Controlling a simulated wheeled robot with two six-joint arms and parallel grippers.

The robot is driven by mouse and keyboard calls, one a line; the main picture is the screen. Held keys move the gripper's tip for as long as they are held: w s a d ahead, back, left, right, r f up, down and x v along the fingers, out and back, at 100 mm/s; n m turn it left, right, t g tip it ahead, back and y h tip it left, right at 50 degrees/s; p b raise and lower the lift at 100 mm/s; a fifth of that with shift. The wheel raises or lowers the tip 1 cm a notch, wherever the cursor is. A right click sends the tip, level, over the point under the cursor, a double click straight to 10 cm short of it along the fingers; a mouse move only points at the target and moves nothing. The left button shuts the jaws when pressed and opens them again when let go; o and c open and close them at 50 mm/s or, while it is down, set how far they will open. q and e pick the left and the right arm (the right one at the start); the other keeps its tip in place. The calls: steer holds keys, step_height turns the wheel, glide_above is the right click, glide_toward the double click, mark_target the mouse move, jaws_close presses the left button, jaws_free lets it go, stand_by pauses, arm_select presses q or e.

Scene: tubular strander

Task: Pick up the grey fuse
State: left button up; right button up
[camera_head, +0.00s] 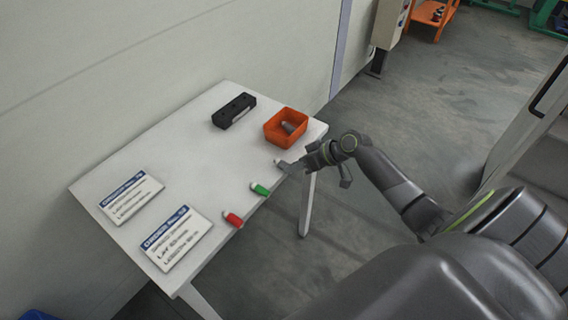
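My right gripper (287,167) is at the right edge of the white table, with its fingers pointing left over the tabletop. A small pale grey piece (279,162) shows at its fingertips, in line with the green and red fuses. It may be the grey fuse, but the fingers partly hide it, and I cannot tell whether they grip it. A grey cylindrical piece (288,127) lies in the orange bin. The green fuse (259,189) and the red fuse (233,219) lie along the table's front edge. My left gripper is not in view.
The white table (190,150) also holds an orange bin (286,140), a black block (234,110) and two printed cards (131,197) (178,238) at the left. A wall runs behind the table. The middle of the tabletop is clear.

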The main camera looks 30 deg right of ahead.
steer(key=shift+w+a+f, duration=0.15)
steer(key=shift+f, duration=0.1)
steer(key=c, duration=0.5)
steer(key=shift+r, duration=0.1)
